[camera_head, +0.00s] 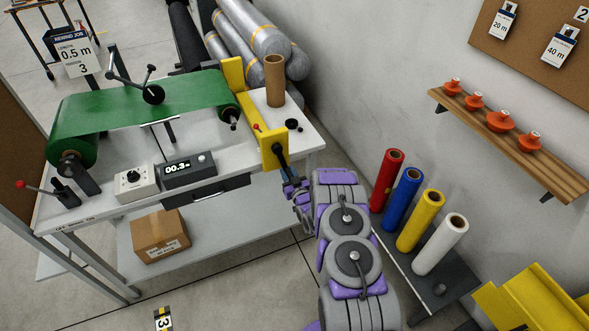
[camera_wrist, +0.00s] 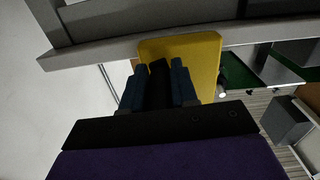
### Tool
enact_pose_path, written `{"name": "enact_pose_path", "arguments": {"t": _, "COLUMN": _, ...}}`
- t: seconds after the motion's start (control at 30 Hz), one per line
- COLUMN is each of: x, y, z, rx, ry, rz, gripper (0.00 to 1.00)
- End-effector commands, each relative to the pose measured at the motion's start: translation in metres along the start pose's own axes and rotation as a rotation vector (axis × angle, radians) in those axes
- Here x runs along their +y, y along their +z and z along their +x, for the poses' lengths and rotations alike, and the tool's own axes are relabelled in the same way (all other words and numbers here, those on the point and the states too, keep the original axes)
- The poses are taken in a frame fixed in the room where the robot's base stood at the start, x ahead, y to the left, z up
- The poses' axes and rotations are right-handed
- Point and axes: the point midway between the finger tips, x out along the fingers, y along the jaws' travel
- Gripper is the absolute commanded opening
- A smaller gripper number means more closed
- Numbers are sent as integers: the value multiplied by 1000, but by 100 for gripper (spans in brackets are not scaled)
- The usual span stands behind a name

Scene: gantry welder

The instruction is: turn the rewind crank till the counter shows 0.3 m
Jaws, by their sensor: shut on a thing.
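The rewind crank (camera_head: 280,152) is a black arm and grip on the outer face of the yellow end plate (camera_head: 270,146) of the bench. My gripper (camera_head: 289,182) is at the lower end of the crank. In the wrist view, its blue fingers (camera_wrist: 158,72) are shut on the black crank grip (camera_wrist: 158,92), with the yellow plate right behind. The crank hub is hidden in that view. The counter (camera_head: 188,169) is a dark box on the bench front, and its lit display appears to read 00.3. The green roll material (camera_head: 150,100) lies across the rollers.
A job sign (camera_head: 75,55) at the back left reads 0.5 m. A cardboard tube (camera_head: 274,80) stands on the bench behind the plate. Red, blue, yellow and white rolls (camera_head: 440,243) stand on a low dark stand right of my arm. A cardboard box (camera_head: 160,236) sits on the lower shelf.

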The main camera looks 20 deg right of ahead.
Motion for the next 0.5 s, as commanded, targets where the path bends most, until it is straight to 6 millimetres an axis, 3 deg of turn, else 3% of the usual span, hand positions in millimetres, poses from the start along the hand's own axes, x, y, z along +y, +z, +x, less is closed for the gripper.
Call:
{"name": "enact_pose_path", "arguments": {"t": 0.3, "x": -28, "y": 5, "z": -2, "rx": -8, "ry": -4, "rz": 231, "gripper": 0}}
{"name": "enact_pose_path", "arguments": {"t": 0.5, "x": -37, "y": 4, "z": -2, "rx": -8, "ry": -3, "rz": 238, "gripper": 0}}
